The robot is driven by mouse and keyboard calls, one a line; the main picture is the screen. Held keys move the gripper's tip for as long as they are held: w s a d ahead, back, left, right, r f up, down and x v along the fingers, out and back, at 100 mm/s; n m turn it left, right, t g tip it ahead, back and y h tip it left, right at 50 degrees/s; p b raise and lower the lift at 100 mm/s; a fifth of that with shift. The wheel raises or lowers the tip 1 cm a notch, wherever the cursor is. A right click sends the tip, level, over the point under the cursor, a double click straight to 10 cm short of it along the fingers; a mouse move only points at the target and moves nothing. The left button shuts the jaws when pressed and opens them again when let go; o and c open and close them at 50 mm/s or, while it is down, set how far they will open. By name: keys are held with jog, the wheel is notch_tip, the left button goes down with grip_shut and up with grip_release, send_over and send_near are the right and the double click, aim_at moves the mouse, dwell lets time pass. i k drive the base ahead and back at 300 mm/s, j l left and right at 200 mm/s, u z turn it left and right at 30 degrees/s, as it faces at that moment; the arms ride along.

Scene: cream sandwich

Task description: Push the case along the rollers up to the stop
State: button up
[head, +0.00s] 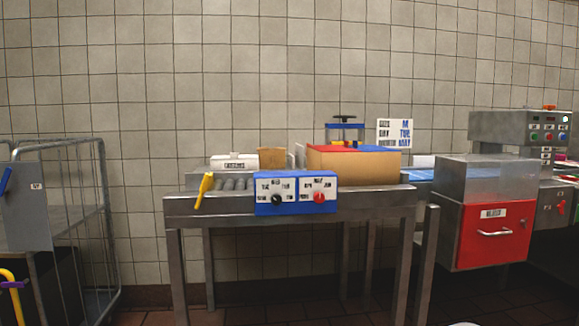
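The case (352,166) is a brown cardboard box with a red and blue top. It sits at the right part of the steel roller table (375,198) in the head view. Bare grey rollers (237,183) show to its left. A thin upright grey plate (300,156) stands just left of the case, towards the back; I cannot tell whether it is the stop. My gripper is not in view.
A yellow lever (203,190) is at the table's left front, and a blue dial panel (296,194) is on its front edge. A red reject bin (492,233) stands right, a wire cage trolley (85,230) left. A small brown carton (271,157) sits behind the rollers.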

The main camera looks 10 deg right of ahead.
aim_at(363, 168)
jog(key=k+l, duration=0.1)
jog(key=l, duration=0.55)
jog(key=k+l+z, duration=0.1)
jog(key=l, duration=0.55)
